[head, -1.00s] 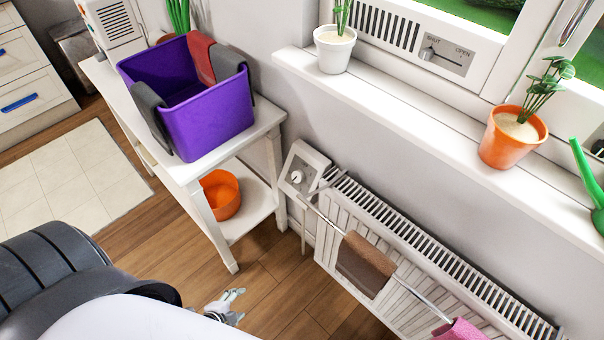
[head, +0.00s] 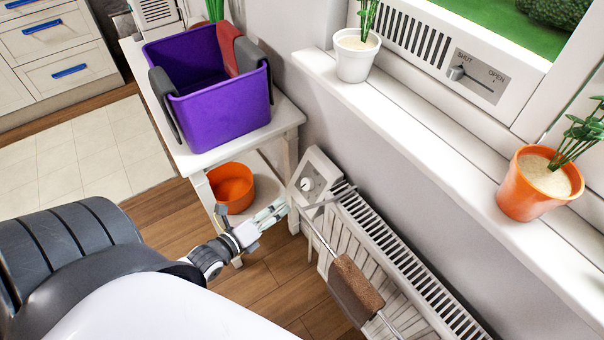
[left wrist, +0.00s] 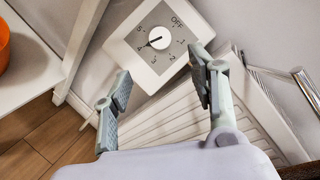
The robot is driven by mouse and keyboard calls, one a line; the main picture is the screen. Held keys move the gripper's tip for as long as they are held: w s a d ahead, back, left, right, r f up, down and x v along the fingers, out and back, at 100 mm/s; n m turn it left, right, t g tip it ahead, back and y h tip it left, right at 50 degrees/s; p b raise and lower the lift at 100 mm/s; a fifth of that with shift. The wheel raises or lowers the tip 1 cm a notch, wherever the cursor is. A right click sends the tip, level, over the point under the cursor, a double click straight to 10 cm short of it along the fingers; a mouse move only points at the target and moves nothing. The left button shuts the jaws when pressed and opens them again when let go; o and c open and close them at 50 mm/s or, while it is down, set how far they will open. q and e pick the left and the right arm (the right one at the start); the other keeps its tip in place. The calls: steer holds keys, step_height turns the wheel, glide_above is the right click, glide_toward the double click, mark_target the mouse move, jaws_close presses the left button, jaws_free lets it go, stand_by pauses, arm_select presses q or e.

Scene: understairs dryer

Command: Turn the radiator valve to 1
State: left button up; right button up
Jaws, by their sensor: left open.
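The radiator valve (head: 307,184) is a white knob on a square panel at the radiator's left end. In the left wrist view the valve knob (left wrist: 159,38) sits on a grey dial marked OFF and 1 to 5. Its dark pointer mark faces left, near the 4. My left gripper (head: 275,210) is just left of and below the valve panel in the head view. In the left wrist view my left gripper (left wrist: 160,72) is open and empty, its fingers spread at the panel's lower side, with the knob beyond the tips. My right gripper is not in view.
The radiator (head: 400,265) has a front rail with a brown cloth (head: 352,285). A white table (head: 285,118) stands left, with a purple bucket (head: 222,110) on top and an orange bowl (head: 231,188) below. The windowsill (head: 440,145) with potted plants overhangs to the right.

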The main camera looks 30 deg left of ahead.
mark_target(305, 185)
arm_select(q)
steer(key=b+x, duration=0.1)
steer(key=x, duration=1.1)
steer(key=shift+w+f, duration=0.15)
steer(key=shift+w, duration=0.25)
steer(key=shift+c, duration=0.5)
